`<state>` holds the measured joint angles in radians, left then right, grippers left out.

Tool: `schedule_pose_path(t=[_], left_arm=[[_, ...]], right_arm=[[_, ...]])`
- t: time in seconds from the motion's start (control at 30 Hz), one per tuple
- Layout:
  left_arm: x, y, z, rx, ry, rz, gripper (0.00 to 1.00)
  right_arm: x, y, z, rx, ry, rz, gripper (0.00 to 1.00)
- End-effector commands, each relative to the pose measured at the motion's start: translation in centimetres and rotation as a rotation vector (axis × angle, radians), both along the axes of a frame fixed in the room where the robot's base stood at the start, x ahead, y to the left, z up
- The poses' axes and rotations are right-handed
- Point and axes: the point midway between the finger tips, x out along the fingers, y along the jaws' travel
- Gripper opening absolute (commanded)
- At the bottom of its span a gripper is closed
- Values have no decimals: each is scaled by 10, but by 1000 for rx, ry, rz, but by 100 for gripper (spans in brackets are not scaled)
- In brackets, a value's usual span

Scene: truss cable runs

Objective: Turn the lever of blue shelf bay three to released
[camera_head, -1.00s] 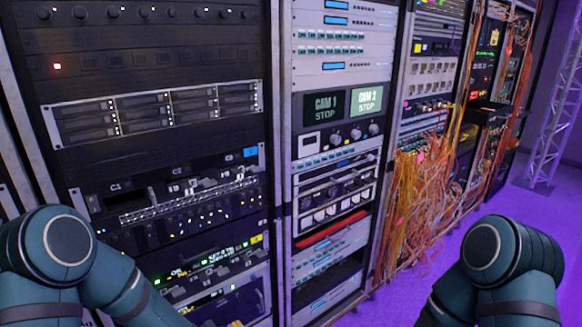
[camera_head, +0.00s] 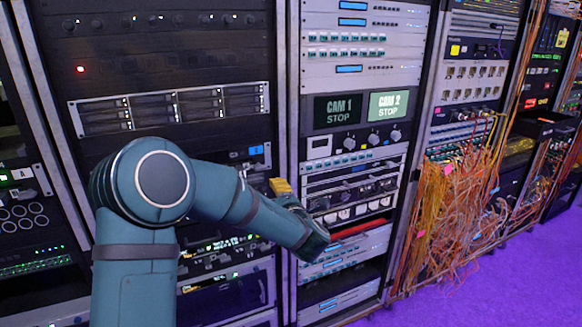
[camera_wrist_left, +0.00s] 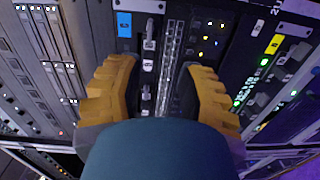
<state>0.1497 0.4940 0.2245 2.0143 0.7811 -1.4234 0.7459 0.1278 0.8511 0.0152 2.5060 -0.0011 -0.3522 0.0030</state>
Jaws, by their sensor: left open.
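The shelf with the blue label (camera_head: 256,150) is in the dark left rack, mostly hidden behind my left arm in the head view. In the left wrist view the blue label (camera_wrist_left: 124,25) is at upper left. A column of small grey levers with white tags (camera_wrist_left: 148,45) runs below it, beside a perforated strip (camera_wrist_left: 172,50). I cannot read which lever is bay three. My left gripper (camera_head: 282,188) shows yellow fingers in front of the rack. In the left wrist view the gripper (camera_wrist_left: 160,68) is open, its fingers either side of the lever column and strip, with nothing held.
A yellow-labelled unit (camera_wrist_left: 273,43) with small levers is at right in the left wrist view. The middle rack has CAM 1 and CAM 2 screens (camera_head: 361,108). Loose orange cables (camera_head: 450,215) hang farther right. The purple floor (camera_head: 480,285) is clear at lower right.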

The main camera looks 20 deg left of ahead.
Motion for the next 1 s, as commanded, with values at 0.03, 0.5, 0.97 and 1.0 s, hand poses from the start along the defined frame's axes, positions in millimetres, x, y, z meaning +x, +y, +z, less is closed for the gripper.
schedule_pose_path(t=[0.03, 0.5, 0.97, 1.0], left_arm=[[-2, 4, 7, -5, -22, 21, 37], [26, 44, 14, -16, -53, 53, 37], [77, 103, 14, -16, -51, 49, 37], [80, 106, 14, -16, -52, 50, 37]], right_arm=[[0, 0, 1, 0, 1, 0, 46], [0, 1, 1, 1, 0, 1, 46], [0, 0, 0, 0, 1, 1, 46], [0, 0, 0, 0, 1, 1, 46]])
